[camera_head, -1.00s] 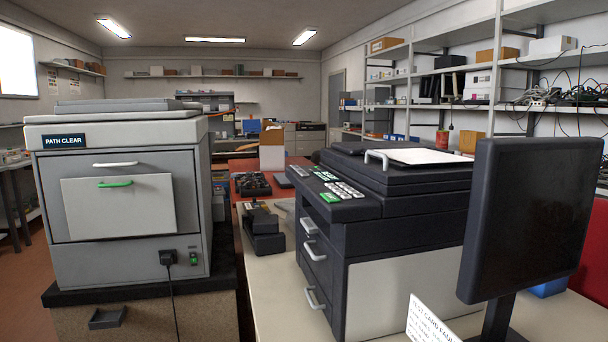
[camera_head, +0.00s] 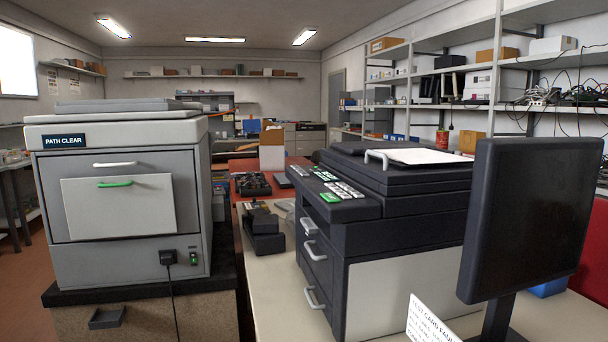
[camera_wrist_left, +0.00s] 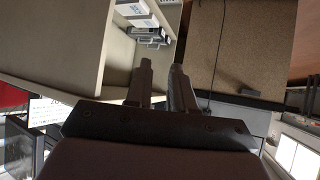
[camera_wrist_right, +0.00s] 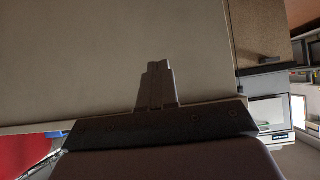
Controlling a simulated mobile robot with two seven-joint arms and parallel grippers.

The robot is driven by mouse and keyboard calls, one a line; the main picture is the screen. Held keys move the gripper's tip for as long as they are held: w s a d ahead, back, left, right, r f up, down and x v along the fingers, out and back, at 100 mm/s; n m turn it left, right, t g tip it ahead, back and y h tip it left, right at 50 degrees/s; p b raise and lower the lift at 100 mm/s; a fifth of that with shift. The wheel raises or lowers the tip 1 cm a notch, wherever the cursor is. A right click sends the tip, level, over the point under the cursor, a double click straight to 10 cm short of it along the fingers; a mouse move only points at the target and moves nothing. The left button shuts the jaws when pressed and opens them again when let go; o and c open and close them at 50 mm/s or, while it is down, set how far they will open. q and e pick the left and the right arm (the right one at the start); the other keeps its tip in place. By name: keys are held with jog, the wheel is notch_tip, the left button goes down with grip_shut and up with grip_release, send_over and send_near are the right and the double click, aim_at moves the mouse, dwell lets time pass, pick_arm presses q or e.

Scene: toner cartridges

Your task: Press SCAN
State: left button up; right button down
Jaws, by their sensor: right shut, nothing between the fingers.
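A black and white multifunction machine (camera_head: 405,285) stands on the pale table in the head view. Its sloped control panel carries a small display with green-white text (camera_head: 325,174), several pale keys (camera_head: 345,190) and a green key (camera_head: 330,197). The lettering is too small to read, so I cannot tell which key is SCAN. My left gripper (camera_wrist_left: 162,70) shows in its wrist view with its fingers apart and nothing between them. My right gripper (camera_wrist_right: 158,66) is shut and empty in its wrist view. Neither gripper shows in the head view, and neither is at the panel.
A grey machine (camera_head: 125,250) reading PATH CLEAR stands at the left on a dark-topped cabinet. A black monitor (camera_head: 530,220) and a white printed card (camera_head: 430,322) stand at the front right. A small black device (camera_head: 264,235) sits left of the black machine. Shelves line the right wall.

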jog(key=r+p, duration=0.5)
jog(key=p, duration=0.2)
jog(key=shift+s+d+r, duration=0.25)
jog(key=shift+d+r, duration=0.1)
jog(key=shift+r, duration=0.05)
jog(key=shift+a, duration=0.1)
